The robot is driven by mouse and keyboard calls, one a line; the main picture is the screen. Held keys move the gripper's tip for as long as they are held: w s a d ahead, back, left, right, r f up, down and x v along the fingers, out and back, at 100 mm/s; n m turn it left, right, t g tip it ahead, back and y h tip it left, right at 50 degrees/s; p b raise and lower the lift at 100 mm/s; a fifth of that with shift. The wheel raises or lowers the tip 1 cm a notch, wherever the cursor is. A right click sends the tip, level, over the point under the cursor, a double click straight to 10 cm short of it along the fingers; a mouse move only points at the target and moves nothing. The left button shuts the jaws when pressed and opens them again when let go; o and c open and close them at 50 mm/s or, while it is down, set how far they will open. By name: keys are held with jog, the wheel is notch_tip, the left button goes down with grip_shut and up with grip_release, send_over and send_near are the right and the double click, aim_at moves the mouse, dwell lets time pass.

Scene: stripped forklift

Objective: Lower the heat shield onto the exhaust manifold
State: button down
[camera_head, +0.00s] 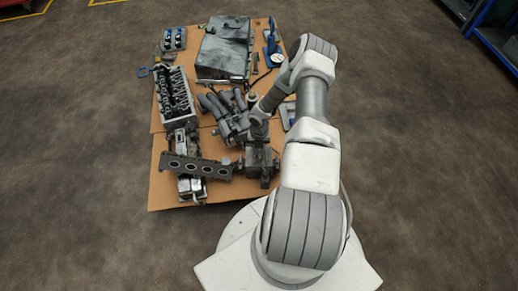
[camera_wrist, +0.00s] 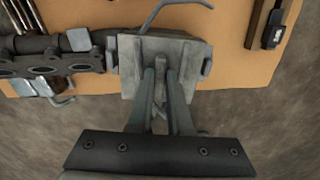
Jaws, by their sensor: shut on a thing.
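My gripper (camera_wrist: 161,72) is shut, its two fingers closed around a narrow upright tab. The tab is on a grey boxy metal piece (camera_wrist: 132,82), which I take for the heat shield. In the head view this piece (camera_head: 263,165) shows dark under my arm, at the front right of the cardboard. A dark bar with a row of oval ports, which I take for the exhaust manifold (camera_head: 205,168), lies just left of it. The bar is also at the left of the wrist view (camera_wrist: 40,64). I cannot tell whether the piece and bar touch.
Grey tubes (camera_head: 226,112) lie behind on the cardboard (camera_head: 163,148). A cylinder head (camera_head: 175,95) stands left, and a large grey metal box (camera_head: 222,55) farther back. Blue-based parts (camera_head: 174,40) and a blue tool with a gauge (camera_head: 272,48) sit at the back.

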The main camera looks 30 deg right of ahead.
jog(key=shift+f, duration=0.6)
jog(key=shift+w+f+b, duration=0.1)
jog(key=shift+b, duration=0.95)
dwell(0.6)
jog(key=shift+f, duration=0.1)
jog(key=shift+f, duration=1.9)
jog(key=c, duration=0.8)
grip_release()
jog(key=shift+o, duration=0.2)
notch_tip(320, 180, up, 17)
jog(key=p, duration=0.6)
jog(key=shift+r, duration=0.15)
